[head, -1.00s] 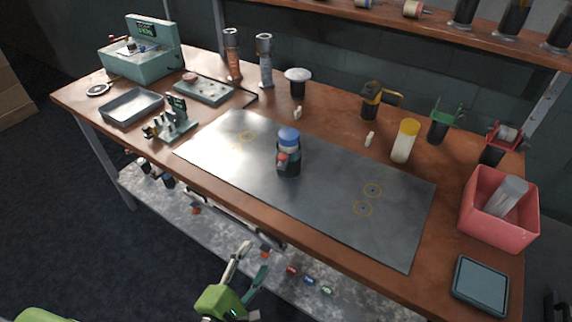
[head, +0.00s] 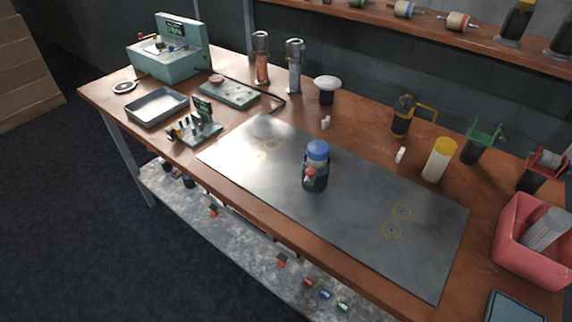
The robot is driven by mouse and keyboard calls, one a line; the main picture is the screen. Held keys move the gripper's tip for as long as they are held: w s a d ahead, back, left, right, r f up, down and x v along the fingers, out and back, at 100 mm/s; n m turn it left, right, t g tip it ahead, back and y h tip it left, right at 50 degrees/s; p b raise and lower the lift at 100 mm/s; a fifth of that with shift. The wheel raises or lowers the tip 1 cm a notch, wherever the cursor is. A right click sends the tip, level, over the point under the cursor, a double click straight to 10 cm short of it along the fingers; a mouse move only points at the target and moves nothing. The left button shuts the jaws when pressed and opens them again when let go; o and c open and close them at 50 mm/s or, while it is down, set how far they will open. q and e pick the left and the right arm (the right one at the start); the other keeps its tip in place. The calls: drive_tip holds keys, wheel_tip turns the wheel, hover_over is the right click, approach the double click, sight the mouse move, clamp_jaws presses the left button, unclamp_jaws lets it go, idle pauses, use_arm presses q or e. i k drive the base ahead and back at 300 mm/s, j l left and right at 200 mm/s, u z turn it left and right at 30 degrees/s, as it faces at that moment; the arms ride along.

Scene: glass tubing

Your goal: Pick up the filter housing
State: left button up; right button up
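No thing in view is clearly marked as the filter housing, and I cannot tell for sure which it is. A dark, blue-capped cylinder (head: 316,166) with a small red part on its side stands upright on the grey metal plate (head: 350,215). A pale cylinder with a yellow cap (head: 438,160) stands upright on the bench behind the plate. A clear grey cylinder (head: 546,231) leans in the red bin (head: 528,254) at the right. Neither of my grippers is in view, and nothing touches these things.
The wooden bench (head: 235,186) also carries a teal machine (head: 170,55), a grey tray (head: 157,107), a small green fixture (head: 195,128), two tall tubes and a white-topped pot (head: 326,88). Several holders stand at the back right. The plate is clear around the blue-capped cylinder.

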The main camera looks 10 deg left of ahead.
sight(318, 184)
drive_tip(key=k+l, duration=0.15)
drive_tip(key=l, duration=0.25)
drive_tip(key=k+l, duration=0.15)
drive_tip(key=l, duration=0.25)
drive_tip(key=k+l, duration=0.1)
drive_tip(key=l, duration=0.35)
drive_tip(key=k+l, duration=0.15)
drive_tip(key=l, duration=0.25)
drive_tip(key=u, duration=0.05)
